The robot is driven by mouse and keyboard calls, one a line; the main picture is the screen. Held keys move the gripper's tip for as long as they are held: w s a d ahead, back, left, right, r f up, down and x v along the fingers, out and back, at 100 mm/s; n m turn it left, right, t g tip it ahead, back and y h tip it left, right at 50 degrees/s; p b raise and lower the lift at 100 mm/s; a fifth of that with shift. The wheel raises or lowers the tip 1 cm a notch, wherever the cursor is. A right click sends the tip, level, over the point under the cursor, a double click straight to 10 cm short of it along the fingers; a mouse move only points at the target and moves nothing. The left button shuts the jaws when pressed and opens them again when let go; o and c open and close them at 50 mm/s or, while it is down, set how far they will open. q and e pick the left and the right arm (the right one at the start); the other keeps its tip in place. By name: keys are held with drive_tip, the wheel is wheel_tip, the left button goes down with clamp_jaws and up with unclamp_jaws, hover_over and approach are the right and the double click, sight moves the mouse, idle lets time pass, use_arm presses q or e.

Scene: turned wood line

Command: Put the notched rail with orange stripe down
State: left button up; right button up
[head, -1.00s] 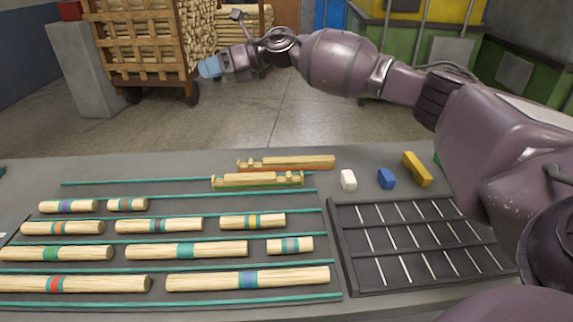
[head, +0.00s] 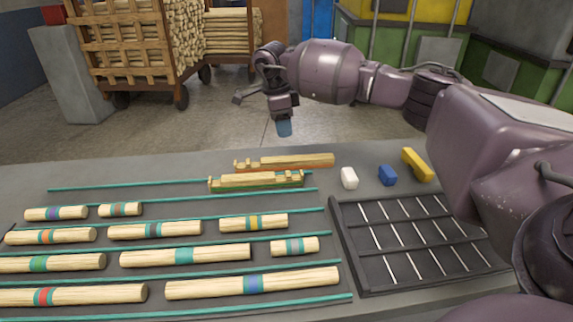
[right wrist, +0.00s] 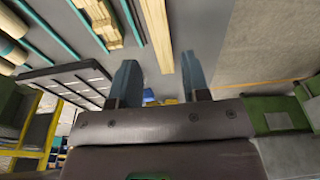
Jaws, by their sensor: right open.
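The notched rail with orange stripe (head: 300,162) lies on the grey table near its far edge, orange along its lower side. A similar notched rail with a green stripe (head: 260,181) lies just in front of it. My left gripper is not in view.
Several striped turned pieces (head: 185,256) lie in rows between teal strips. A black divided tray (head: 337,245) sits at the right. White (head: 349,178), blue (head: 387,176) and yellow (head: 417,165) blocks stand behind it. A log cart (head: 130,50) stands on the floor behind.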

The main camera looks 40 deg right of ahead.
hover_over(284, 159)
drive_tip(key=f, duration=0.5)
drive_tip(key=shift+d+f+b, duration=0.1)
drive_tip(key=shift+d+b, duration=0.2)
drive_tip(key=f, duration=0.3)
drive_tip(key=f+b, duration=0.1)
drive_tip(key=shift+a+f, duration=0.35)
drive_tip(key=shift+f, duration=0.25)
drive_tip(key=shift+d, duration=0.1)
drive_tip(key=c, duration=0.7)
clamp_jaws()
drive_tip(key=shift+r, duration=0.1)
